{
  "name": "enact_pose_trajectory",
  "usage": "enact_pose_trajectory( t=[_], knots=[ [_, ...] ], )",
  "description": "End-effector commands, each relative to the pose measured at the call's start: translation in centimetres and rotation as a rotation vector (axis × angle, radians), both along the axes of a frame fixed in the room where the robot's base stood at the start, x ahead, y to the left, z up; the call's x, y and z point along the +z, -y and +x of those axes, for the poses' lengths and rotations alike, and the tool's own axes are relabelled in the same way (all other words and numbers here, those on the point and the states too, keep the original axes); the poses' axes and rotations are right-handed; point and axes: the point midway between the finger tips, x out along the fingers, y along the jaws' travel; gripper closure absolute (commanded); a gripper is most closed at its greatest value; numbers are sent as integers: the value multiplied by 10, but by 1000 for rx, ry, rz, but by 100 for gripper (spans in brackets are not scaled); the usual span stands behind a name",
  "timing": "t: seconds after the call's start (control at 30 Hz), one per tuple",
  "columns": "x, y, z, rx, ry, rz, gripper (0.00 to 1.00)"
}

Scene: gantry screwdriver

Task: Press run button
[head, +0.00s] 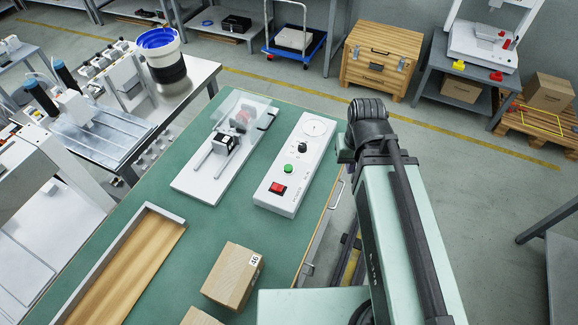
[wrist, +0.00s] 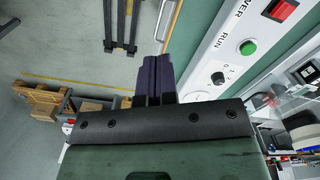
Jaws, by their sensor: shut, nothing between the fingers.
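The run button is a round green button on a white control box (head: 280,200), labelled RUN in the wrist view. It shows in the head view (head: 288,169) and to the upper right in the wrist view (wrist: 248,47). A red power switch (head: 278,188) sits on the same box, on the nearer side of the button in the head view. My gripper (wrist: 155,60) is shut and empty, with its dark fingers together. In the wrist view it is left of the box, apart from the button. In the head view my arm hides it.
The box also has a black knob (head: 303,147) and a dial (head: 314,128). A white fixture (head: 190,185) with a clear cover stands left of it on the green table (head: 200,240). A carton (head: 233,275) and a wooden-bottomed tray (head: 115,270) are nearer.

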Motion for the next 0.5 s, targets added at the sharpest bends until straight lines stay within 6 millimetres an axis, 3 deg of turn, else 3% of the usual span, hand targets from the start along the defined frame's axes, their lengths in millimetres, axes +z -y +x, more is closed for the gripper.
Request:
enact_pose_trajectory(
  t=[0.37,0.5],
  knots=[
    [0,0,0,0,0,0,100],
    [-5,-12,0,30,0,0,100]
  ],
)
